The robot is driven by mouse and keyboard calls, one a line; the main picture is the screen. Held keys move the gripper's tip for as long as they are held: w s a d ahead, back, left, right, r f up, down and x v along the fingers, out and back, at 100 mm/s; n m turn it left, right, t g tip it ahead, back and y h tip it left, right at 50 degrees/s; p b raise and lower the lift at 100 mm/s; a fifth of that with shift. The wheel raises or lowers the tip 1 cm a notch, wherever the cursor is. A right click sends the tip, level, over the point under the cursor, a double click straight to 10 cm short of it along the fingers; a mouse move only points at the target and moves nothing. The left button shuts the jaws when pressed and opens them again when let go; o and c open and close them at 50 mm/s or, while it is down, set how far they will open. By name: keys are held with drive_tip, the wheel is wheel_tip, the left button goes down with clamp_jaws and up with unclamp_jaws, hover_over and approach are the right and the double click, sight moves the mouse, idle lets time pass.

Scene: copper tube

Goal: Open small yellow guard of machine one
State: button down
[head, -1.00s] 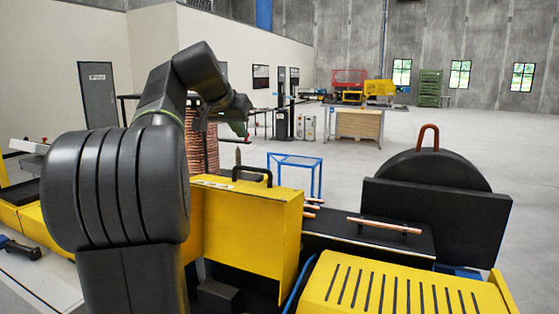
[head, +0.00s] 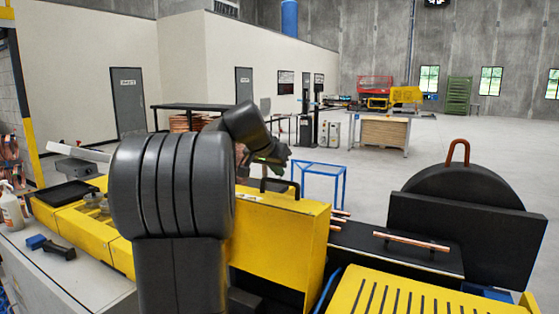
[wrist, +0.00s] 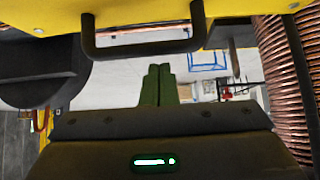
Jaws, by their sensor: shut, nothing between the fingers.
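The yellow guard (head: 280,240) of the machine stands upright in front of my arm in the head view, with a black bar handle (head: 281,185) on its top edge. In the wrist view the guard's yellow face (wrist: 150,14) fills the top, with its black handle (wrist: 140,50) below it. My gripper (wrist: 159,82) has its two green fingers together, empty, pointing towards the handle from below in that picture. The fingers are apart from the handle or just short of it; the depth is unclear. In the head view my wrist is just above and behind the handle, the fingertips mostly hidden.
A slotted yellow cover (head: 420,295) is at the front right. Copper tubes (head: 410,241) lie on a black surface beside a dark disc-shaped part (head: 465,185). A copper coil (wrist: 285,70) is close by on the right in the wrist view. A blue frame (head: 320,178) stands behind.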

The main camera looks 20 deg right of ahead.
sight(262, 201)
drive_tip(key=shift+s+a+f, duration=0.1)
drive_tip(key=shift+a+f, duration=0.1)
drive_tip(key=shift+f, duration=0.1)
drive_tip(key=shift+s+a, duration=0.1)
drive_tip(key=shift+s+a+f+b, duration=0.3)
drive_tip(key=shift+a+b, duration=0.05)
drive_tip(key=shift+b, duration=0.75)
drive_tip(key=shift+t+h, duration=0.6)
drive_tip(key=shift+h, duration=0.1)
drive_tip(key=s+a+b, duration=0.1)
drive_tip(key=b, duration=0.2)
drive_tip(key=s+a+b, duration=0.2)
drive_tip(key=b, duration=0.1)
drive_tip(key=shift+a+f+b, duration=0.15)
drive_tip(key=shift+a+b, duration=0.1)
drive_tip(key=shift+b, duration=0.05)
drive_tip(key=shift+s+a+b, duration=0.55)
drive_tip(key=shift+s+b, duration=0.05)
drive_tip(key=shift+b, duration=0.4)
drive_tip(key=shift+a+r+h, duration=0.1)
drive_tip(key=shift+r+h, duration=0.15)
drive_tip(key=shift+h, duration=0.05)
drive_tip(key=shift+s, duration=0.1)
